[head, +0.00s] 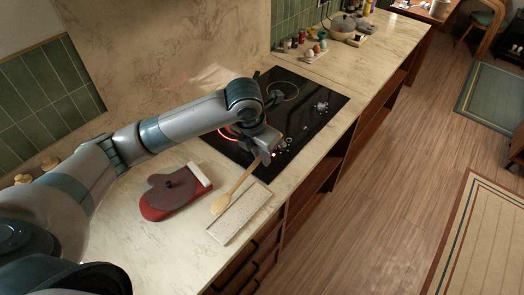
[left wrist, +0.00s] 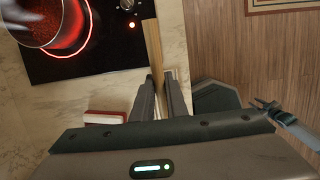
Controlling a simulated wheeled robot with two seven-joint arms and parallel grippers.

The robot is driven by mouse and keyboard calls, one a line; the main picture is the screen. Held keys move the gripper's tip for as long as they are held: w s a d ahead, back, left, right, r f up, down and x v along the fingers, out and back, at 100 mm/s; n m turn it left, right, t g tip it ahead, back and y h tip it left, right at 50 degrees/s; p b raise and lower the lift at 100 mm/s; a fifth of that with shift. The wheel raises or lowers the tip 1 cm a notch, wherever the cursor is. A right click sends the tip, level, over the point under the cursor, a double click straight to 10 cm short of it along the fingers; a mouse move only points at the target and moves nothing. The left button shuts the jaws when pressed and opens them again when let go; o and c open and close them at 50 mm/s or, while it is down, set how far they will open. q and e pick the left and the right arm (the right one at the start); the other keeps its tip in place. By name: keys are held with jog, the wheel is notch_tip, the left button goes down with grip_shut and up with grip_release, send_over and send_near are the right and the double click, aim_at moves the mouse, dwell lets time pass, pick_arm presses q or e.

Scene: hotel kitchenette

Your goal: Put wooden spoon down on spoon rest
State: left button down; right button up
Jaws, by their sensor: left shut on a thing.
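My left gripper (head: 268,154) is shut on the handle of the wooden spoon (head: 238,186), near the front edge of the cooktop. The spoon slants down and left in the head view, with its bowl end over the left part of the pale, speckled rectangular spoon rest (head: 238,220). I cannot tell whether the bowl touches the rest. In the left wrist view the handle (left wrist: 154,45) stands out between the two fingers (left wrist: 160,85).
A black cooktop (head: 318,125) with a glowing red burner lies beyond the gripper. A red oven mitt (head: 152,205) with a dark round thing on it lies left of the rest. Counter edge and drawers are close on the right. Jars and a pot (head: 343,27) stand farther back.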

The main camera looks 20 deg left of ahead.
pick_arm(q)
jog(key=shift+s+r, duration=0.1)
jog(key=shift+s, duration=0.05)
jog(key=shift+f, duration=0.6)
jog(key=shift+s+a+f+b+x, duration=0.1)
jog(key=shift+s+b+x, duration=0.15)
jog(key=shift+x, duration=1.15)
jog(key=shift+s+a+f+b+x, duration=0.15)
jog(key=shift+s+x, duration=0.2)
jog(key=shift+x, duration=1)
jog(key=shift+s+a+b+x, duration=0.1)
jog(key=shift+s+b+x, duration=0.2)
jog(key=shift+x, duration=1.1)
jog(key=shift+r, duration=0.1)
jog(key=c, duration=1.7)
grip_release()
jog(key=shift+o, duration=0.2)
jog(key=shift+r, duration=0.1)
